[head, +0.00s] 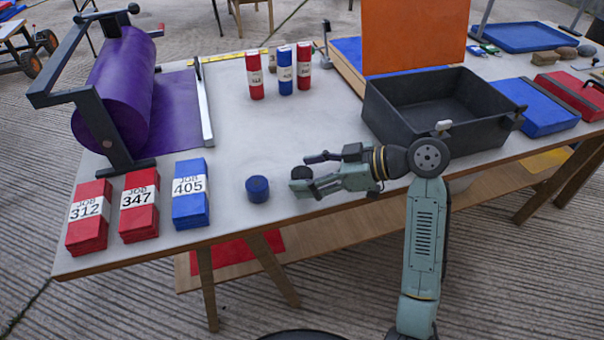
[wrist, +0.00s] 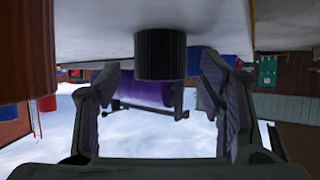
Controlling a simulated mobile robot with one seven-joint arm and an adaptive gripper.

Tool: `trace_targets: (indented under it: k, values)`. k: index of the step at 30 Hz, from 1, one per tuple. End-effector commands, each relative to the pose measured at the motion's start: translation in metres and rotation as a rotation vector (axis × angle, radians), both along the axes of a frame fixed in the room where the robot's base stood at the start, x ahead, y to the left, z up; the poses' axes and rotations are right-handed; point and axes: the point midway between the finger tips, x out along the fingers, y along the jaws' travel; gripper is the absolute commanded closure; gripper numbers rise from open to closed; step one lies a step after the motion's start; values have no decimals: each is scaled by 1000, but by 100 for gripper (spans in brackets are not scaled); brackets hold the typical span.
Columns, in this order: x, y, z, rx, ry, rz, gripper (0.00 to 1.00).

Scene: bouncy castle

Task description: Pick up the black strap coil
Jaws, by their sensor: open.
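The black strap coil (head: 301,172) is a short dark cylinder standing on the grey table, just left of my gripper in the head view. My gripper (head: 306,173) is low over the table, pointing left, with its fingers apart. In the wrist view, which looks upside down, the coil (wrist: 160,55) is ahead, centred between the two open fingers (wrist: 162,100). The fingers do not appear to touch it.
Stacked job packets (head: 139,205) lie at the front left. A black open bin (head: 384,113) stands right of the gripper. A large reddish object (wrist: 25,50) is close on the wrist view's left; I cannot tell what it is.

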Motion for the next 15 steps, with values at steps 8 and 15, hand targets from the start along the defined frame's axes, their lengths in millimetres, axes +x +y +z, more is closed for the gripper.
trace_targets:
  k: [8,15]
  values:
    - [4,15,-8,0,0,-1,37]
    - [4,15,-8,0,0,0,45]
